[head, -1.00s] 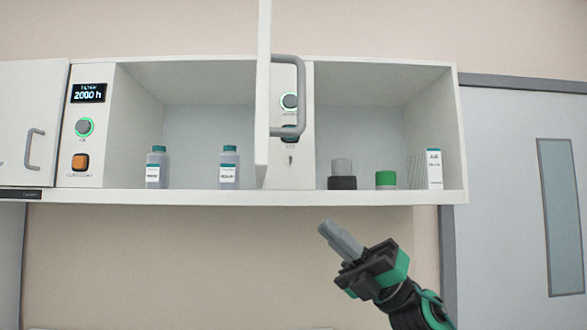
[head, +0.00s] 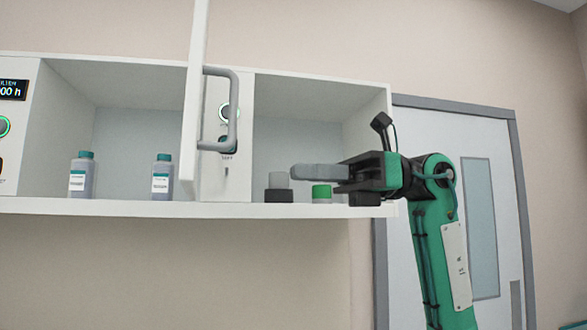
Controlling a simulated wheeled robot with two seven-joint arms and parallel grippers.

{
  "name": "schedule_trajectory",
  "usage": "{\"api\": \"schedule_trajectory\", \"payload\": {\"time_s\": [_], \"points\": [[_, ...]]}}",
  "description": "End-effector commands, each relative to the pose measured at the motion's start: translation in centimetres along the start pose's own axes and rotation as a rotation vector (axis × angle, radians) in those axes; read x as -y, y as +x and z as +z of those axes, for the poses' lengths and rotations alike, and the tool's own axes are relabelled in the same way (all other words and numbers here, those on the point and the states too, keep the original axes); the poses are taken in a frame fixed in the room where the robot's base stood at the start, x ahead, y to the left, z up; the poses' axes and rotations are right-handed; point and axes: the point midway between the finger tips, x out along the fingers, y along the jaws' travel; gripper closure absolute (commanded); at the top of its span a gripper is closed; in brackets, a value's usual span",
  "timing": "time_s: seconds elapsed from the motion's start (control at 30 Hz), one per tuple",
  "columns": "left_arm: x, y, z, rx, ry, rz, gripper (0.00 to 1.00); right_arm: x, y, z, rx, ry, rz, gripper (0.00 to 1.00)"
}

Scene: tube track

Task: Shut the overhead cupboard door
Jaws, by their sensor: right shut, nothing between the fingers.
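The overhead cupboard door (head: 190,110) stands open, seen nearly edge-on, swung out toward me in front of the cupboard (head: 140,205). Its grey bar handle (head: 233,110) is on the door's right-hand face. My right gripper (head: 294,171) is shut and empty. It points left, in front of the cupboard's right compartment, to the right of the door and a little below the handle, apart from both. My left gripper is not in view.
Two teal-capped bottles (head: 81,176) (head: 162,178) stand in the left compartment. A grey-and-black jar (head: 278,190) and a green-lidded jar (head: 321,193) stand in the right one, behind my gripper. A control panel (head: 12,125) is at the far left. A grey room door (head: 480,220) is at right.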

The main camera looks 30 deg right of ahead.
Motion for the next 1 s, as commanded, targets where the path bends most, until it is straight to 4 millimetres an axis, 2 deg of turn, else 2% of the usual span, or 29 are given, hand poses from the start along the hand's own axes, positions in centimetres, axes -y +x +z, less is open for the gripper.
{"api": "schedule_trajectory", "payload": {"time_s": [0.3, 0.5, 0.73, 1.0], "points": [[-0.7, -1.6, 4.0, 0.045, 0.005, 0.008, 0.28, -0.1, 7.0, 0.3, 0.001, 0.001, 0.005, 1.00], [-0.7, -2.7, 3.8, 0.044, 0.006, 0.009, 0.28, -0.1, 10.2, 0.3, 0.001, 0.002, 0.005, 1.00], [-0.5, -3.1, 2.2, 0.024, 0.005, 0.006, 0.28, 0.0, 11.6, 0.1, 0.002, 0.002, 0.002, 1.00], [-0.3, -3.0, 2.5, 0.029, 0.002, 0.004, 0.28, 0.0, 11.7, 0.0, 0.002, 0.002, 0.001, 1.00]]}}
